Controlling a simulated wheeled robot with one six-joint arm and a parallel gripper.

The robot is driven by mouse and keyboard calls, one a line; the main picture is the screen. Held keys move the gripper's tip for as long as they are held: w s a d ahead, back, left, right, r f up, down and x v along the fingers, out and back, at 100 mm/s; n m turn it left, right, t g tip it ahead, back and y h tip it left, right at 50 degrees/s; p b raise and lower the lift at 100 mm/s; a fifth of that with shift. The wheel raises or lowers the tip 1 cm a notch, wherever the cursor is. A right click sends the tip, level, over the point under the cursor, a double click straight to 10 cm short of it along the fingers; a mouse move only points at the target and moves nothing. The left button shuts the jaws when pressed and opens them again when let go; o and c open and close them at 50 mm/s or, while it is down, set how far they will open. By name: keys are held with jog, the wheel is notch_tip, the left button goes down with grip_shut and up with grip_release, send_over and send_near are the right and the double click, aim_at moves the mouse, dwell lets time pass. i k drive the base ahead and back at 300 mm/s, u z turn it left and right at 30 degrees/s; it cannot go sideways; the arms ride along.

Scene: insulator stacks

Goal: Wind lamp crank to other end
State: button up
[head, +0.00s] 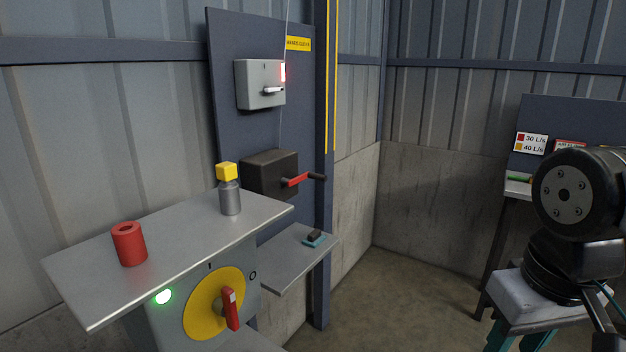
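The crank has a red arm (297,180) with a dark handle (317,177) pointing right. It sits on the front of a dark box (262,174) on the blue-grey panel. A thin line rises from this box past the grey box above and out of the top of the picture. No lamp on that line is visible. Part of my arm shows at the right edge, well apart from the crank. My gripper is not in view.
A grey switch box (254,85) with a white lever and red light hangs above the crank. The metal shelf (185,236), left of the crank, holds a red cylinder (130,244) and a yellow-capped bottle (229,190). A lower shelf (283,259) juts out below the crank.

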aim_at(287, 182)
jog(key=z, duration=0.95)
jog(key=i, duration=1.55)
jog(key=u, duration=1)
jog(key=i, duration=0.55)
jog(key=u, duration=0.5)
